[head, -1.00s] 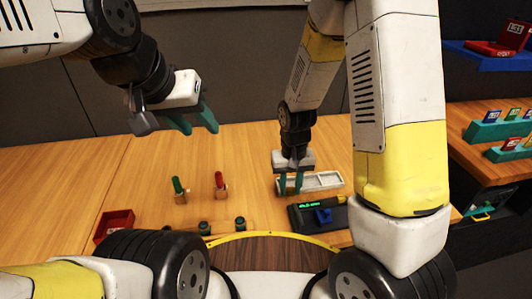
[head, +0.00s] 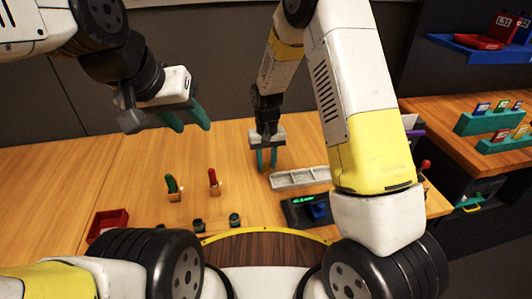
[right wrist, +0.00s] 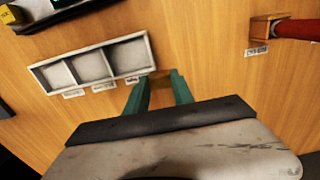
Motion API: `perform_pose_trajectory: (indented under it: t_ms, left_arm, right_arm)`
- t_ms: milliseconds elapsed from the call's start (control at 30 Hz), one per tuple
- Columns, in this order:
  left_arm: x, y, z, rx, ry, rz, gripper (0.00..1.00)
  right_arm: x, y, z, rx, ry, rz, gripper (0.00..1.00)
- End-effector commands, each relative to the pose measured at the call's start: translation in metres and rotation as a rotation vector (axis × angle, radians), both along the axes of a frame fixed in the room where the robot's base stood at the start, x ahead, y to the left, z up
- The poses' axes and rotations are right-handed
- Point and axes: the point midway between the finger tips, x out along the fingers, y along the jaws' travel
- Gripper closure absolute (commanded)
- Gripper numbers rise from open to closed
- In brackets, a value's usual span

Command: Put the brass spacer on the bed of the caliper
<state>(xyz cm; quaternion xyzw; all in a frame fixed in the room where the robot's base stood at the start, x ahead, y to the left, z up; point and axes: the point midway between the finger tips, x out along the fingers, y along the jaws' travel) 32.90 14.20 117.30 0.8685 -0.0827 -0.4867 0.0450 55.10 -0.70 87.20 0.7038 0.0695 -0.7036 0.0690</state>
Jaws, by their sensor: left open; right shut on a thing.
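My right gripper (head: 267,160) is just left of the tray, pointing down, and shut on the brass spacer. The spacer (right wrist: 160,80) shows as a small brownish-gold piece between the fingertips in the right wrist view, partly hidden by them. The caliper (head: 294,213) is a dark device with a green lit display and a blue part (head: 320,211), in front of the tray. My forearm stands close to its right end; the bed is not clear to make out. Its corner shows at the top left of the right wrist view. My left gripper (head: 190,120) is open and empty, high at the left.
A grey tray (head: 300,178) with three empty labelled compartments lies behind the caliper. A green-handled and a red-handled tool (head: 213,178) stand in wooden holders left of the gripper. A red bin (head: 107,222) is at the front left.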

Motion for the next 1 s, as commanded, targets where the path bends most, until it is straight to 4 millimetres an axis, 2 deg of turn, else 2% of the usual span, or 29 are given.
perform_pose_trajectory:
  t_ms: [133, 367, 733, 767, 800, 867, 1000]
  left_arm:
    - [0.0, 0.0, 0.0, 0.0, 0.0, 0.0, 0.59]
    - [0.0, 0.0, 0.0, 0.0, 0.0, 0.0, 0.59]
    - [0.0, 0.0, 0.0, 0.0, 0.0, 0.0, 0.59]
    - [0.0, 0.0, 0.0, 0.0, 0.0, 0.0, 0.59]
    - [0.0, 0.0, 0.0, 0.0, 0.0, 0.0, 0.59]
    - [0.0, 0.0, 0.0, 0.0, 0.0, 0.0, 0.59]
    - [0.0, 0.0, 0.0, 0.0, 0.0, 0.0, 0.59]
  right_arm:
    - [0.01, 0.001, -0.002, 0.0, 0.001, -0.001, 1.0]
    - [0.009, 0.001, -0.035, -0.002, 0.004, 0.0, 1.0]
    - [0.01, 0.001, -0.039, 0.0, 0.0, 0.0, 1.0]
    - [0.01, 0.001, -0.039, 0.0, 0.0, 0.0, 0.67]
    - [0.01, 0.001, -0.039, 0.0, 0.0, 0.0, 0.59]
    - [0.01, 0.001, -0.039, 0.0, 0.0, 0.0, 0.49]
    - [0.01, 0.001, -0.039, 0.0, 0.0, 0.0, 0.49]
